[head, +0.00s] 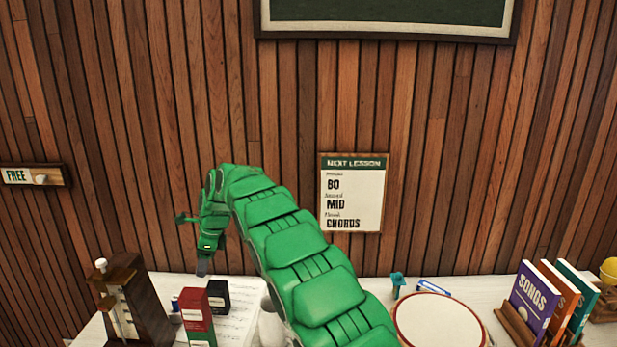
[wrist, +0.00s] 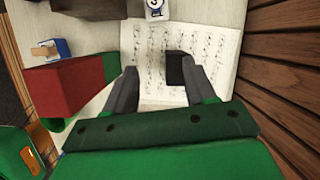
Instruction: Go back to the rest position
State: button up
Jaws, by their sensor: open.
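My green arm rises from the bottom middle of the head view and bends down at the left. My gripper (head: 203,268) hangs above the white table (head: 265,284). In the wrist view my gripper (wrist: 163,90) is open, its two grey fingers apart. A small black box (wrist: 174,68) shows beyond the fingertips near the right finger; I cannot tell how far below it is. A red and green box (wrist: 78,85) stands left of the left finger. Nothing shows held between the fingers.
Sheet music (head: 238,325) lies under the boxes. A metronome (head: 128,305) stands at the left. A round drum-like disc (head: 438,320), a small blue clip-like item (head: 398,282) and a rack of books (head: 545,300) are at the right. A wood-slat wall (head: 440,180) rises behind the table.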

jog(key=s+d+r+n+h, duration=0.1)
jog(key=s+d+r+n, duration=0.2)
jog(key=d, duration=0.7)
jog(key=s+d+r+h, duration=0.1)
jog(key=s+d+r, duration=0.1)
jog(key=d+r, duration=0.5)
jog(key=s+d+r+n, duration=0.2)
jog(key=s+d+n, duration=0.1)
jog(key=s+d, duration=0.95)
jog(key=s+d+f+n, duration=0.1)
jog(key=s+d+n, duration=0.2)
jog(key=s, duration=0.8)
jog(key=s+d+f+n+g+h, duration=0.1)
jog(key=s+d+f+n, duration=0.1)
jog(key=s+d, duration=0.6)
jog(key=s+d+f+n, duration=0.1)
jog(key=s+d+n, duration=0.3)
jog(key=s, duration=1)
jog(key=shift+s+d+f+n+g+h, duration=0.2)
jog(key=shift+s+d+n+g+h, duration=0.2)
jog(key=shift+d, duration=0.45)
